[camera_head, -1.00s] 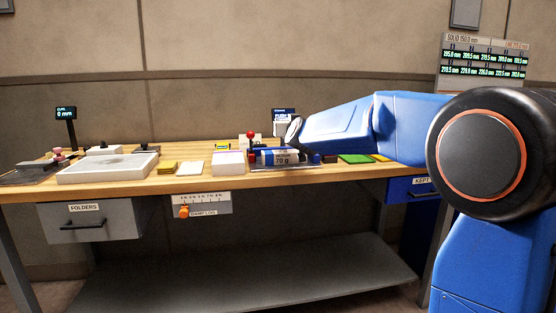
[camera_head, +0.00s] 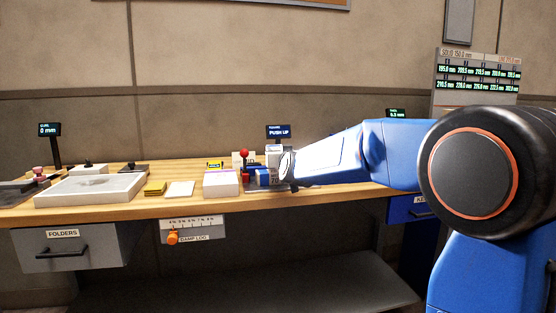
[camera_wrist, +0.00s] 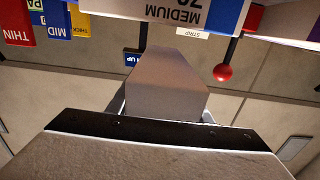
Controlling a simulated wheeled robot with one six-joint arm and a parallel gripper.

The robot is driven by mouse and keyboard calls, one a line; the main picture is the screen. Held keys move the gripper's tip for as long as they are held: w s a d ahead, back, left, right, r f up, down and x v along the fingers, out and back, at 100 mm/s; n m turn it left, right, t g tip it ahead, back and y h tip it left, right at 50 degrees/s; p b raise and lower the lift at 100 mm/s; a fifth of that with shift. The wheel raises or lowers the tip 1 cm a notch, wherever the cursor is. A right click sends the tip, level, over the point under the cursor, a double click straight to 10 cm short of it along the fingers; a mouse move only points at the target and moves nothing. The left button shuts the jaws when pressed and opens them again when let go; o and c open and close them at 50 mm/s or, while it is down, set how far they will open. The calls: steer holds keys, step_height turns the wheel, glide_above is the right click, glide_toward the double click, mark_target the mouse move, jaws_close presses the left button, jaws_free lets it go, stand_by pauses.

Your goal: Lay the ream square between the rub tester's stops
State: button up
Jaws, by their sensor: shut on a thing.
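The ream, with a blue and white label reading MEDIUM 70 (camera_wrist: 190,14), is at the top edge of the wrist view, upside down. In the head view its blue and white end (camera_head: 263,177) shows beside my arm's end, partly hidden. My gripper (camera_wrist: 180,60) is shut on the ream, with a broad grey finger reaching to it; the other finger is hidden. A red ball lever (camera_head: 244,153) stands just left of the ream; the ball also shows in the wrist view (camera_wrist: 222,73). I cannot make out the rub tester's stops or whether the ream touches anything below.
A white block (camera_head: 221,184) stands left of the ream. Further left are a white card (camera_head: 180,188), a yellow pad (camera_head: 155,188) and a wide white tray (camera_head: 92,188). THIN (camera_wrist: 17,38) and MID (camera_wrist: 58,32) tags hang nearby.

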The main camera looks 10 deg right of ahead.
steer(key=shift+f, duration=1.25)
steer(key=shift+f, duration=0.55)
steer(key=o, duration=1.4)
steer(key=shift+c, duration=0.2)
steer(key=shift+r, duration=0.2)
steer(key=s, duration=1.2)
steer(key=shift+r, duration=0.3)
